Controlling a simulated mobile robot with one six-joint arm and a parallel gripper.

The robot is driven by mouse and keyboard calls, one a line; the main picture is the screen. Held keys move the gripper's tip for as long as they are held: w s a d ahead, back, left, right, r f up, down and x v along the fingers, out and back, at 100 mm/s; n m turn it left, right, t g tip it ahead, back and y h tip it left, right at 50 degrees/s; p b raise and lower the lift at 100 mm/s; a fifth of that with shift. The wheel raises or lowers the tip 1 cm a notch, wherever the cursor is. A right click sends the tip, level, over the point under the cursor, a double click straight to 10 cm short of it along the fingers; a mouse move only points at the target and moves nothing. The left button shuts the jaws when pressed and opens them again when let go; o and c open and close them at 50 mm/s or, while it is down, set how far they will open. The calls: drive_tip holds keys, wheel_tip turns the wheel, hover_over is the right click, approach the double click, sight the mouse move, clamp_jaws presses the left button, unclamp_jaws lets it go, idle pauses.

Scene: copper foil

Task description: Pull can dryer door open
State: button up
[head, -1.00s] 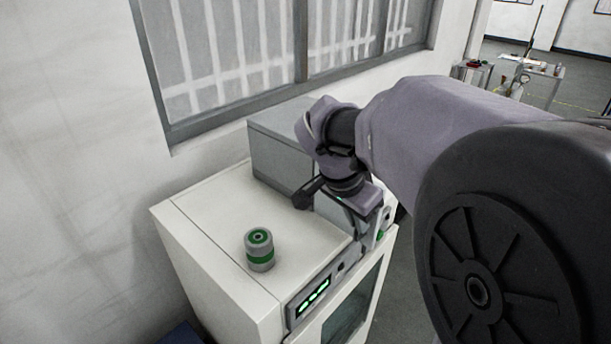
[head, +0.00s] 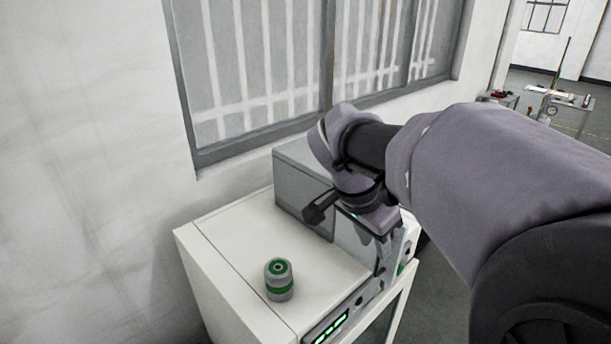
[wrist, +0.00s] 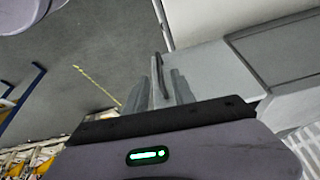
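A white cabinet (head: 215,248) with a lit green display and a dark-windowed front door (head: 378,325) stands against the wall; I take it to be the can dryer. A grey box (head: 300,195) sits on its top.
A grey and green can (head: 279,280) stands upright on the cabinet top. A barred window (head: 270,75) is behind. Floor (wrist: 75,65) lies open in front, with a yellow line on it. A table with small items stands far right.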

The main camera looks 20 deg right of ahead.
drive_tip(key=p+v, duration=0.3)
drive_tip(key=v, duration=0.8)
drive_tip(key=shift+r, duration=0.35)
drive_tip(key=shift+a, duration=0.1)
drive_tip(key=s+a+f+n+t+y+b, duration=0.2)
drive_tip(key=s+a+f+n+b, duration=0.3)
drive_tip(key=f, duration=0.6)
drive_tip(key=s+a+f+n+t+y+b, duration=0.2)
drive_tip(key=s+a+f+n+y+b, duration=0.2)
drive_tip(key=s+a+f+b, duration=0.3)
wheel_tip(320, 180, down, 5)
drive_tip(key=shift+s+r+n+b, duration=0.3)
drive_tip(key=shift+n+b, duration=0.2)
drive_tip(key=shift+b, duration=0.15)
